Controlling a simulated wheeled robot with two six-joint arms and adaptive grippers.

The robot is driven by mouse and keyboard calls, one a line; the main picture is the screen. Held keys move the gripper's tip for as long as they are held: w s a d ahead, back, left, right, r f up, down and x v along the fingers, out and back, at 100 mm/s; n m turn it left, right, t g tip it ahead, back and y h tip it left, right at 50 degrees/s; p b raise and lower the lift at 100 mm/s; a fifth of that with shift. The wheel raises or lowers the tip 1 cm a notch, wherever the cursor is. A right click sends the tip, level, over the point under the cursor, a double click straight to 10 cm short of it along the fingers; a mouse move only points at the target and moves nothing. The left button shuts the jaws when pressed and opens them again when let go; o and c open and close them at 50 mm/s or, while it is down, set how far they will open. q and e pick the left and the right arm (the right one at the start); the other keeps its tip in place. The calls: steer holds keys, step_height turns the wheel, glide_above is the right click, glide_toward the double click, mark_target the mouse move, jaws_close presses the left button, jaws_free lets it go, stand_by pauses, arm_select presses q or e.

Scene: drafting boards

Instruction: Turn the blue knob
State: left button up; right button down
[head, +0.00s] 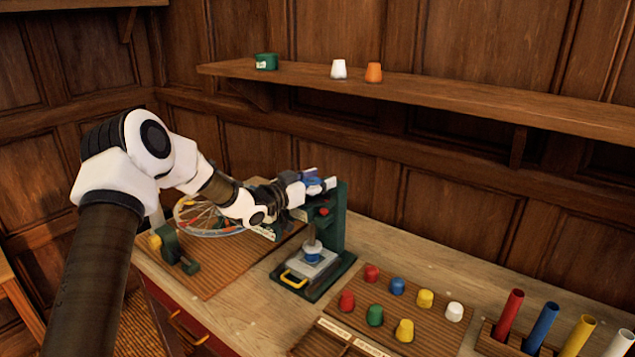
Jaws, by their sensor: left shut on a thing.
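A green stand (335,230) rises from a green base on the workbench, with a small red button on its upright and a grey block with a yellow handle below. My left gripper (316,183) is at the top of this stand, shut on a blue knob (313,187). The fingers hide most of the knob, so its angle cannot be told. My right gripper is not in view.
A brown board (440,318) right of the stand holds several coloured pegs, and upright coloured tubes (541,326) stand further right. A spoked wheel (205,214) and a green clamp (178,252) lie left. A wall shelf (450,95) with small pots runs behind.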

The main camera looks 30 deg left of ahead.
arm_select(q)
steer(key=shift+d+f+m+h, duration=0.15)
steer(key=shift+m+h, duration=0.25)
steer(key=shift+h, duration=0.2)
steer(key=o, duration=1)
steer(key=shift+c, duration=0.2)
steer(key=v, duration=1.1)
steer(key=shift+s+r, duration=0.25)
steer(key=shift+s, duration=0.1)
steer(key=shift+a, duration=0.2)
